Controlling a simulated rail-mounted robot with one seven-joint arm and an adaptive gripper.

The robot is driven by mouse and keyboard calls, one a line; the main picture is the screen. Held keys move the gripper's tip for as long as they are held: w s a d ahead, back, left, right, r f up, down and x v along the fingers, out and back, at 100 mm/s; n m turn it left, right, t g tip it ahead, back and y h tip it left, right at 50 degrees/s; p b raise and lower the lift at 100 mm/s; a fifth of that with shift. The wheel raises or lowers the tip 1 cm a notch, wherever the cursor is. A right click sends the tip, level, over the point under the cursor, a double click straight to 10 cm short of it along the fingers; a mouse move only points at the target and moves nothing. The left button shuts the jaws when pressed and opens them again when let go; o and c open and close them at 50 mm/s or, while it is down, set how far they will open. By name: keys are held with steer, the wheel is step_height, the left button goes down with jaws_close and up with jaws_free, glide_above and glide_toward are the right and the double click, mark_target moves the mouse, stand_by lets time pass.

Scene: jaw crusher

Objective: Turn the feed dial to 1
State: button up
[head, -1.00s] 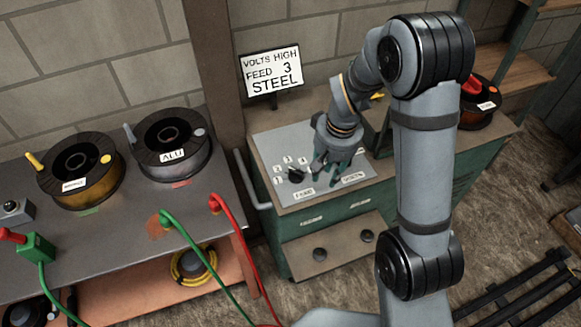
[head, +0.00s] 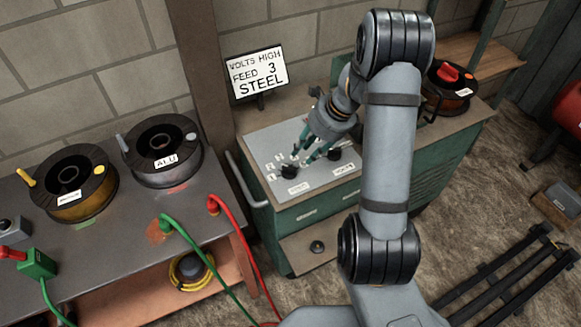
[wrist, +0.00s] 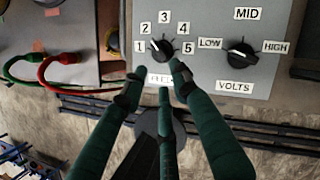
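The feed dial (wrist: 161,48) is a black knob on a grey panel, ringed by labels 1 to 5, with 1 at its left. Its pointer seems to lean left, but I cannot tell exactly which number it faces. In the head view the feed dial (head: 290,172) sits at the panel's left. My gripper (head: 308,160) has dark green fingers and is over the panel, just right of this dial. In the wrist view my gripper (wrist: 158,90) has its fingers spread, with nothing between them, and the tips lie below the dial. Contact with the dial cannot be made out.
The volts dial (wrist: 240,55), labelled LOW, MID and HIGH, is close on the right. A sign (head: 257,73) reading VOLTS HIGH, FEED 3, STEEL stands behind the panel. Wire spools (head: 68,184) and red and green cables (head: 232,220) are on the left bench.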

mark_target(291, 169)
steer(key=shift+m, duration=0.3)
steer(key=b+x, duration=0.1)
steer(key=x, duration=0.9)
steer(key=shift+a+f+b, duration=0.15)
steer(key=shift+f+b, duration=0.1)
steer(key=shift+b, duration=0.15)
steer(key=shift+c, duration=0.5)
jaws_close()
